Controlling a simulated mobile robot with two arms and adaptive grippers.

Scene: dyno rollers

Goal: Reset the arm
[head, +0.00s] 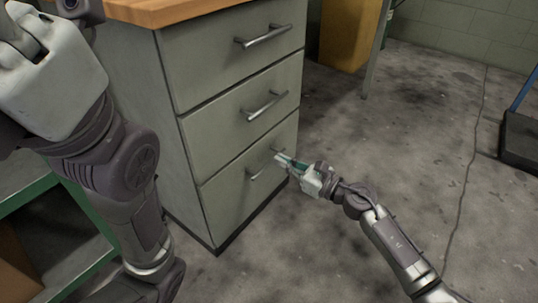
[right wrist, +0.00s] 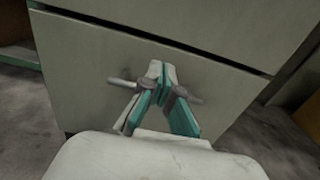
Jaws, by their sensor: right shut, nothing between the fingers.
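My right gripper (head: 283,160) is in front of the bottom drawer (head: 225,200) of a grey-green cabinet. Its teal-and-white fingers are shut together with nothing between them. In the right wrist view the fingertips (right wrist: 162,72) overlap the bottom drawer's bar handle (right wrist: 120,82), whose ends show on both sides; I cannot tell whether they touch it. My left arm rises close to the camera at the left of the head view. Its white gripper body (head: 50,90) is at the upper left, and its fingers are not clearly visible.
The cabinet's upper drawer (head: 215,62) and middle drawer (head: 215,130) look closed, under a wooden top (head: 165,10). A green-edged shelf (head: 30,188) stands at the left. A yellow-brown box (head: 348,35) is behind. Open concrete floor (head: 420,130) lies to the right, with a dark object (head: 522,140) at the edge.

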